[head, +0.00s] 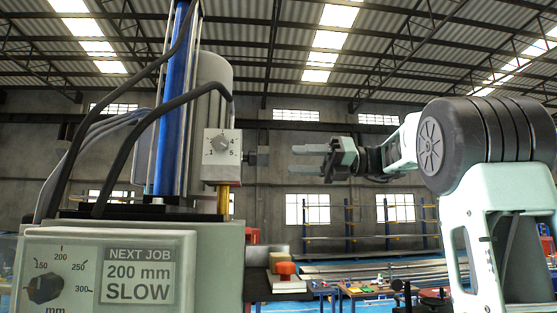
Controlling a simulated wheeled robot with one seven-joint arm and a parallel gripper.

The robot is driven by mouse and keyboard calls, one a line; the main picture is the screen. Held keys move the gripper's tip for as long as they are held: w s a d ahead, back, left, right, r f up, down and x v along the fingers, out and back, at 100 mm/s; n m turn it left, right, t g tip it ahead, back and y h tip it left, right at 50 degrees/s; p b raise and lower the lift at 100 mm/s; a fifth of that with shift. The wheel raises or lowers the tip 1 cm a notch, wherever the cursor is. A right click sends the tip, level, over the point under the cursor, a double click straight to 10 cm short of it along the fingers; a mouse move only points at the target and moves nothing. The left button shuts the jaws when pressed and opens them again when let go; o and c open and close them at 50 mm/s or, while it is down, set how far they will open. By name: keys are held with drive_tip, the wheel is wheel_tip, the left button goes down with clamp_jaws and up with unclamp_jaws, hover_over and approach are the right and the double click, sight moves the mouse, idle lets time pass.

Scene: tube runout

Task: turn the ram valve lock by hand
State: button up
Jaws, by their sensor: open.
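The ram valve is a pale grey box (216,172) on the machine's upright, with a small dial (222,144) on its front face. The dial's scale shows 4 and 5. A dark knob (260,156) sticks out of the box's right side; it looks like the lock. My gripper (300,160) is to the right of this knob, at about its height, pointing left. Its two grey fingers are apart with nothing between them. A gap shows in the picture between the fingertips and the knob.
The machine's front panel has a black dial (45,287) marked in mm and a sign (138,276) reading NEXT JOB 200 mm SLOW. Black cables (130,130) loop left of the box. An orange knob (286,268) sits below my gripper. Racks and tables stand behind.

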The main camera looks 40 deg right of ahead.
sight(250, 158)
drive_tip(key=x, duration=0.8)
drive_tip(key=shift+r, duration=0.2)
drive_tip(key=shift+w+a, duration=0.1)
drive_tip(key=c, duration=0.8)
